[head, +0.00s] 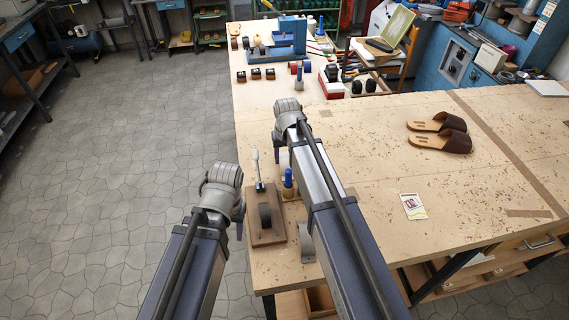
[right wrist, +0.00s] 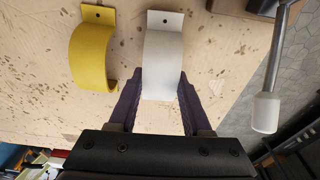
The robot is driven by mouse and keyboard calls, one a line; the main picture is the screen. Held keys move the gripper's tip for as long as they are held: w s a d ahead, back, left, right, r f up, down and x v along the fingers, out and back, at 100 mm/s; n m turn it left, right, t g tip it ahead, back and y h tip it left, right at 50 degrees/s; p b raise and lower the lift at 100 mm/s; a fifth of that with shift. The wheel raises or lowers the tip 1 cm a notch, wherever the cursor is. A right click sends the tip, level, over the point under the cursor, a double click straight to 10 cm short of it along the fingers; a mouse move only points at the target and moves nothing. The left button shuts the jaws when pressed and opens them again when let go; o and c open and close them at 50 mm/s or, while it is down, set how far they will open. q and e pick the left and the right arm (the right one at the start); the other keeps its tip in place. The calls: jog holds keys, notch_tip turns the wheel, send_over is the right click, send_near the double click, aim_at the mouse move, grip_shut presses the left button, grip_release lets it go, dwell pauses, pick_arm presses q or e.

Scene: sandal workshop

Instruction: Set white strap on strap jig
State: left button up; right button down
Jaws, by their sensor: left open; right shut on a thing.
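The white strap (right wrist: 163,62), a curved band with a holed tab, is between the fingers of my right gripper (right wrist: 160,95) in the right wrist view. The fingers are shut on its sides. I cannot tell whether it touches the table. In the head view my right gripper (head: 279,140) hangs over the table's left part, and my arm hides the strap. The strap jig (head: 265,218), a brown board with a dark rounded form and an upright toggle clamp (head: 257,168), stands near the left edge. My left gripper (head: 239,210) is open, just left of the jig.
A yellow strap (right wrist: 93,55) lies left of the white one. Brown sandals (head: 440,135) and a card (head: 413,206) lie right. The table's middle is mostly clear.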

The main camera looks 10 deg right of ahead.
aim_at(286, 161)
pick_arm(q)
jog(key=shift+f, duration=0.4)
pick_arm(e)
jog(key=shift+f, duration=0.4)
jog(key=shift+f, duration=0.15)
jog(key=shift+c, duration=1.7)
grip_release()
pick_arm(q)
jog(key=shift+f, duration=0.15)
pick_arm(e)
notch_tip(286, 161, up, 12)
jog(key=s+p, duration=0.2)
jog(key=p, duration=1)
pick_arm(q)
notch_tip(286, 161, up, 12)
pick_arm(e)
jog(key=s+a+n+g, duration=0.1)
jog(key=s+a, duration=0.3)
jog(key=s, duration=0.7)
jog(key=s+a+n+g+h, duration=0.1)
jog(key=s+a+n, duration=0.1)
jog(key=s, duration=0.9)
jog(key=shift+s+a+n, duration=0.3)
jog(key=shift+s+a, duration=0.05)
jog(key=shift+a, duration=0.5)
